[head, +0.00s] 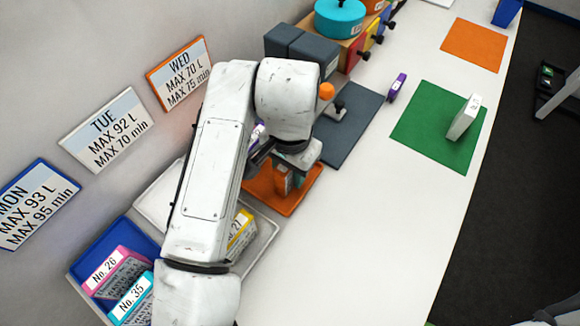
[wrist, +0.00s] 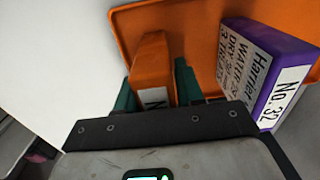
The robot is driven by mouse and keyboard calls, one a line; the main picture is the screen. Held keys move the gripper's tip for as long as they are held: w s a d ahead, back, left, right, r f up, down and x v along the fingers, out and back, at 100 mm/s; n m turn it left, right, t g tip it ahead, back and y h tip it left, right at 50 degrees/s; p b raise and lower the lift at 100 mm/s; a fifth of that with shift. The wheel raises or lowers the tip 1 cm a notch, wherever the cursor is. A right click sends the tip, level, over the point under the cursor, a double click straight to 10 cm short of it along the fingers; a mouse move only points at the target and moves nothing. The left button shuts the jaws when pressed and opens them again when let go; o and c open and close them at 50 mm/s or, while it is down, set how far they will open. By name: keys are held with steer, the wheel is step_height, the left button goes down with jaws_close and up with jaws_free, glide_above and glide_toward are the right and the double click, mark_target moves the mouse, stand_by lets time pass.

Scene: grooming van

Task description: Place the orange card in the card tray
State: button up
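The orange card (wrist: 152,65) stands between the two teal fingers of my gripper (wrist: 155,88) in the wrist view, with a finger against each side. In the head view the orange card (head: 281,181) shows below my gripper (head: 290,172). It is in or just over the orange tray (head: 263,193), which also shows in the wrist view (wrist: 125,22). Whether its lower edge touches the tray floor I cannot tell. A purple card marked No. 32 (wrist: 262,72) stands to the right of the gripper, at the tray in the wrist view.
A white tray (head: 262,243) holds a yellow card (head: 241,232). A blue tray (head: 138,239) holds pink (head: 112,270) and cyan (head: 132,298) cards. Wall signs stand behind. A green mat (head: 418,132) bears a white block (head: 465,117). The counter's front is clear.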

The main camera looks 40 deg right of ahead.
steer(key=o, duration=0.3)
steer(key=shift+o, duration=0.2)
step_height(320, 180, up, 12)
steer(key=shift+r+p, duration=0.2)
steer(key=shift+p, duration=0.2)
